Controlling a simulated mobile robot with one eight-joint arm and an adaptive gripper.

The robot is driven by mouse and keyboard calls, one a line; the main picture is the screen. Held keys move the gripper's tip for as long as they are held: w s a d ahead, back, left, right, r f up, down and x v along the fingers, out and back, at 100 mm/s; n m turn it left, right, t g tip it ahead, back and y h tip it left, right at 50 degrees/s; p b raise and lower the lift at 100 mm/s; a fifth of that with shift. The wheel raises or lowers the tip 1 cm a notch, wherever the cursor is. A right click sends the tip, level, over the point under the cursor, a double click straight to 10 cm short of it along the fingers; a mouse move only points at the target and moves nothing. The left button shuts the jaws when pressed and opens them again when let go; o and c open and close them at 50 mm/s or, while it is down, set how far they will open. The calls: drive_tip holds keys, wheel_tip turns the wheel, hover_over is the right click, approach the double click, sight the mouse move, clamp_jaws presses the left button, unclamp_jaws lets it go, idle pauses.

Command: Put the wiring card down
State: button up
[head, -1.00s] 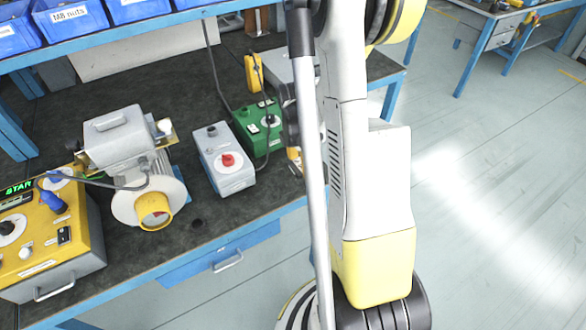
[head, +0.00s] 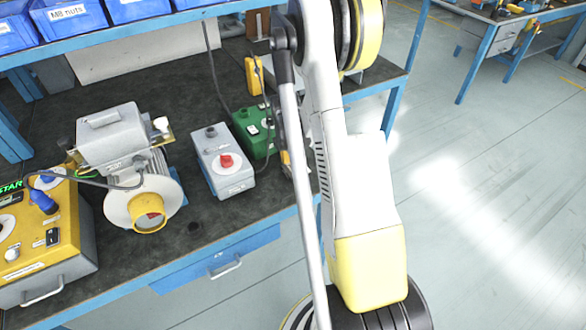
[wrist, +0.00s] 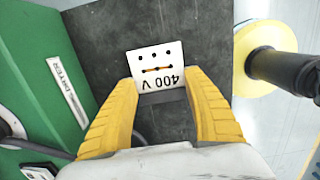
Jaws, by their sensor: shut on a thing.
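The white wiring card (wrist: 154,61) shows in the wrist view with dots, a dark line and upside-down "400 V" print. My gripper (wrist: 161,88) is shut on it, with its yellow fingers at the card's lower part. The card is over the dark bench top (wrist: 105,32); I cannot tell whether it touches it.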

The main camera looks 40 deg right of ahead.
drive_tip(key=shift+f, duration=0.25)
drive_tip(key=o, duration=0.9)
drive_tip(key=shift+r, duration=0.1)
